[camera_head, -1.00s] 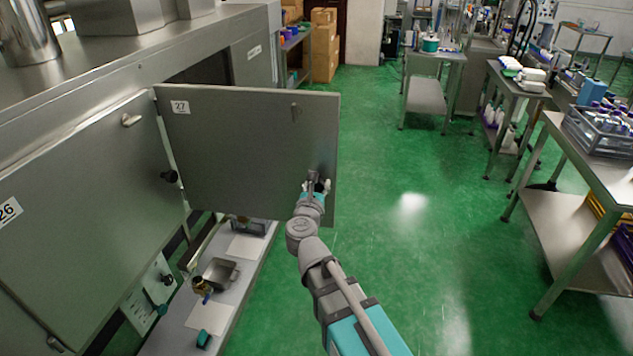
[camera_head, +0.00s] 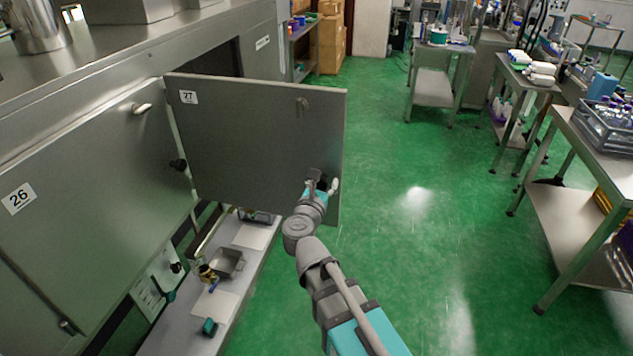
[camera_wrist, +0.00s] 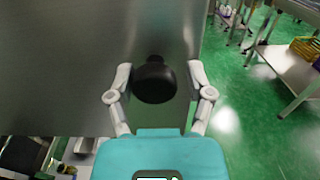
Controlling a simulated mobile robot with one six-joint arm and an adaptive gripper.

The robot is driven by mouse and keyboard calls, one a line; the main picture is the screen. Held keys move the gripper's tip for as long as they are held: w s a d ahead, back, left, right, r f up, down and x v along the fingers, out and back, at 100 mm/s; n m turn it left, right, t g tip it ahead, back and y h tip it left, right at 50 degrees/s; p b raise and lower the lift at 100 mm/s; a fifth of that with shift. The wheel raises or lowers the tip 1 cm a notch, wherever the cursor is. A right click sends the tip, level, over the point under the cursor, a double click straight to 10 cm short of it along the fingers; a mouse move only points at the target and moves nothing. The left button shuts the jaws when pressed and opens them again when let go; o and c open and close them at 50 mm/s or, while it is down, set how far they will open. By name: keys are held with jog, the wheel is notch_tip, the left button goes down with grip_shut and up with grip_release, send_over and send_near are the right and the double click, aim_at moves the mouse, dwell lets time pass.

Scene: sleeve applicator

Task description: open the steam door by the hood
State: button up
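The steam door (camera_head: 255,140), a grey metal panel labelled 27, stands swung out from the hood (camera_head: 95,85), over the green floor. Its hinge side is at the left. In the wrist view the door (camera_wrist: 70,60) fills the left and middle, and its black round knob (camera_wrist: 154,80) sits between my fingers. My gripper (camera_head: 322,183) is at the door's right edge, low down. In the wrist view my gripper (camera_wrist: 154,88) has its two fingers spread on either side of the knob. A small gap seems to show on each side; whether they touch it is hard to tell.
A closed door labelled 26 (camera_head: 85,200) is left of the open one. Below is a ledge (camera_head: 185,325) with a small metal tray (camera_head: 227,262) and brass valve. Steel tables (camera_head: 595,165) stand at the right. The green floor (camera_head: 410,250) between is clear.

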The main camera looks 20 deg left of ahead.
jog(key=shift+o, duration=0.7)
jog(key=shift+a, duration=0.2)
jog(key=shift+s, duration=0.1)
jog(key=s, duration=0.7)
jog(key=shift+s+d, duration=0.25)
jog(key=shift+d, duration=0.15)
